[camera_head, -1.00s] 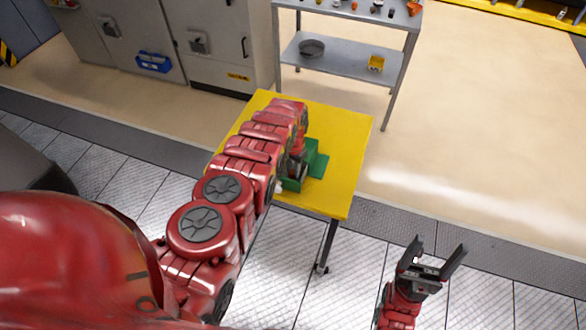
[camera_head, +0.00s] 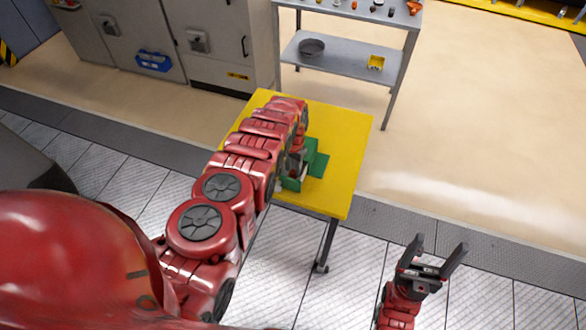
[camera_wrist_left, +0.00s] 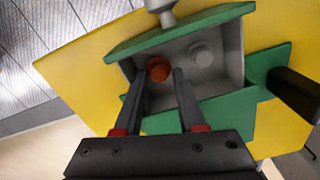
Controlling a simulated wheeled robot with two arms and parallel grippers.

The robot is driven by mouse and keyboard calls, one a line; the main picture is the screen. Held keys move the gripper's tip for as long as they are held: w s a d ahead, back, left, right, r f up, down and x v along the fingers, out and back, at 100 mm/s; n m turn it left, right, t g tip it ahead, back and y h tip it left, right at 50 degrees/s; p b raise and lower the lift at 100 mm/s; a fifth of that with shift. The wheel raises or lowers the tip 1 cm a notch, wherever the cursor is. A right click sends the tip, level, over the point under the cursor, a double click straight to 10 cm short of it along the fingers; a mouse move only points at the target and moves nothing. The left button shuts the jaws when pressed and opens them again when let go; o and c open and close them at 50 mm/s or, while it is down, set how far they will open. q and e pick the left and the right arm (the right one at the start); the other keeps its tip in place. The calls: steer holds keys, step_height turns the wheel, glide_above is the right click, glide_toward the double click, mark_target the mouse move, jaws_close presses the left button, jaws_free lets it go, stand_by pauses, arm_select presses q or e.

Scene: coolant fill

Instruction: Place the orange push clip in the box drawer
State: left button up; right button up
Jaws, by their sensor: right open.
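The orange push clip (camera_wrist_left: 159,68) shows in the left wrist view inside the open grey drawer (camera_wrist_left: 228,80) of the green box (camera_wrist_left: 190,28). My left gripper (camera_wrist_left: 160,72) reaches over the drawer's near edge, its two fingertips apart on either side of the clip. Whether they touch it cannot be told. In the head view the green box (camera_head: 311,158) is partly hidden behind my left arm, and the clip is not visible. My right gripper (camera_head: 436,254) is open and empty, off the table at lower right.
The box stands on a yellow table (camera_head: 345,150). A grey round piece (camera_wrist_left: 202,54) is in the drawer beside the clip. A grey shelf table (camera_head: 345,58) with small items stands behind. Floor around my right gripper is clear.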

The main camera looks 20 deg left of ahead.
mark_target(293, 171)
arm_select(q)
step_height(293, 171, up, 12)
steer(key=b, duration=0.2)
steer(key=shift+f, duration=0.25)
steer(key=shift+s+f, duration=0.1)
steer(key=shift+s, duration=0.05)
stand_by(0.5)
